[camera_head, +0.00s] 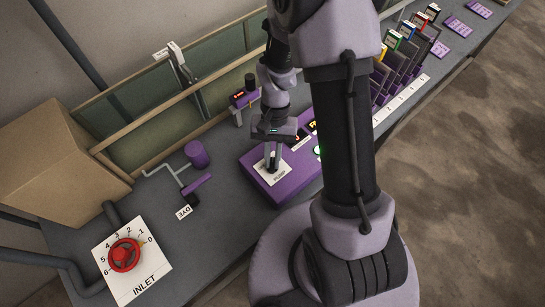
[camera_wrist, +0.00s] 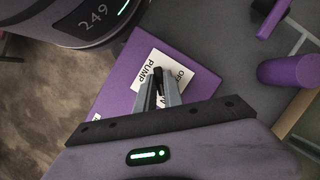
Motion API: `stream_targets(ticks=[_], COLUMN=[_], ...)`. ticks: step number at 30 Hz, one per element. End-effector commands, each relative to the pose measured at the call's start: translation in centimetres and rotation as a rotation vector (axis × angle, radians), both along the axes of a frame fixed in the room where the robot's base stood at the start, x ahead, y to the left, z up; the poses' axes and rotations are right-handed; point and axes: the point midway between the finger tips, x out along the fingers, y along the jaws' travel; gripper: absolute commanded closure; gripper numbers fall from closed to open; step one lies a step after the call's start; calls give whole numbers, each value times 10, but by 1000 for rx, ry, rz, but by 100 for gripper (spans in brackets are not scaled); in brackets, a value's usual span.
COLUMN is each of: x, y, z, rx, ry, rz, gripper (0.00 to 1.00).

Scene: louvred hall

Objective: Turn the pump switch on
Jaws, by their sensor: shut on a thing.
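The pump switch is a dark lever (camera_wrist: 158,76) on a white plate (camera_wrist: 140,68) marked PUMP. OFF is readable on the plate in the wrist view; the other mark is partly hidden by my fingers. The plate sits on a purple box (camera_wrist: 118,75), and also shows in the head view (camera_head: 272,177) on the bench. My gripper (camera_head: 272,162) points down at the plate. In the wrist view my gripper (camera_wrist: 159,90) has its two grey fingers closed on either side of the lever. The lever's exact setting is hard to tell.
A red INLET wheel (camera_head: 123,255) stands at the bench's front left. A purple cylinder (camera_head: 196,154) and a purple DYE lever (camera_head: 196,186) stand left of the box. A slotted rack of cards (camera_head: 400,60) is beyond my arm. A cardboard-coloured box (camera_head: 55,155) is far left.

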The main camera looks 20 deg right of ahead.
Motion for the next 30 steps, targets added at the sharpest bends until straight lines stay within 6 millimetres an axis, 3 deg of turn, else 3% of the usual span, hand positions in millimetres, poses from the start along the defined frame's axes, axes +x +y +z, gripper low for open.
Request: stream_targets(ticks=[6, 7, 10, 20, 23, 30], x=[0, 0, 0, 1, 6, 30], y=[0, 0, 0, 0, -3, -16], z=[0, 0, 0, 3, 17, 86], rx=[0, 0, 0, 0, 0, -1], ry=[-1, -1, 0, -1, -3, -5], rz=[-2, -2, -1, 0, -2, -2], gripper=[100, 84, 66, 66, 66, 66])
